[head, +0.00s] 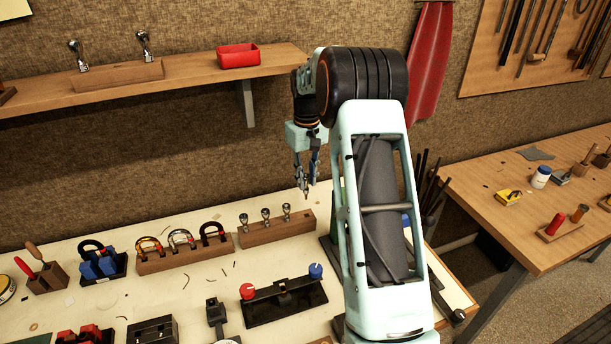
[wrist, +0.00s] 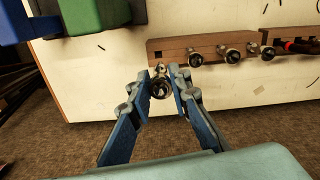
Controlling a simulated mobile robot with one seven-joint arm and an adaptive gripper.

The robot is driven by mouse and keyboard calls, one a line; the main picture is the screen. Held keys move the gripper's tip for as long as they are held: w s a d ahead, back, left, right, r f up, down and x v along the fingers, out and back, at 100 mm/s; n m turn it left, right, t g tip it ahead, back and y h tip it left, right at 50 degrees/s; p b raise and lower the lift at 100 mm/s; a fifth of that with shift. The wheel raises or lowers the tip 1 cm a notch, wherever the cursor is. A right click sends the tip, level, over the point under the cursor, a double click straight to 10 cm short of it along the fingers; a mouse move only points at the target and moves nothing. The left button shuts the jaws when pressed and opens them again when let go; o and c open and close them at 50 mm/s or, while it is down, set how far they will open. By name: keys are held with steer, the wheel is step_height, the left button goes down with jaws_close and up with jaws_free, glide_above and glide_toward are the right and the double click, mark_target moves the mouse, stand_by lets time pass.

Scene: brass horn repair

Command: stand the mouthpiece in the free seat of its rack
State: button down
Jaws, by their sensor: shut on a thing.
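My gripper (head: 306,184) hangs above the back right of the pale bench in the head view. In the wrist view my gripper (wrist: 163,80) is shut on a silver mouthpiece (wrist: 160,91), seen nearly end on between the fingertips. The wooden rack (head: 303,223) holds three mouthpieces standing in a row, and its right end is bare. In the wrist view the rack (wrist: 170,44) lies just beyond the held mouthpiece, with a dark seat at its left end that looks empty. The held mouthpiece appears apart from the rack; its exact height cannot be told.
A wooden block (head: 186,260) with several horseshoe-shaped pieces stands left of the rack. A black fixture (head: 285,301) with red and blue knobs lies in front. A shelf (head: 190,75) above carries a red tray (head: 238,56) and two mouthpiece-like pieces on a block.

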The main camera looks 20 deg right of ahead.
mark_target(307, 193)
steer(key=shift+d+f, duration=0.1)
steer(key=shift+d, duration=0.15)
steer(key=shift+w+d+f+b, duration=0.1)
steer(key=shift+w+f+b, duration=0.3)
steer(key=shift+f, duration=0.5)
steer(key=shift+f+b, duration=1.05)
steer(key=shift+f, duration=1.15)
steer(key=shift+f+b, duration=1.05)
steer(key=shift+f, duration=0.75)
steer(key=c, duration=1.7)
jaws_free()
step_height(307, 193, up, 8)
steer(key=shift+f, duration=0.2)
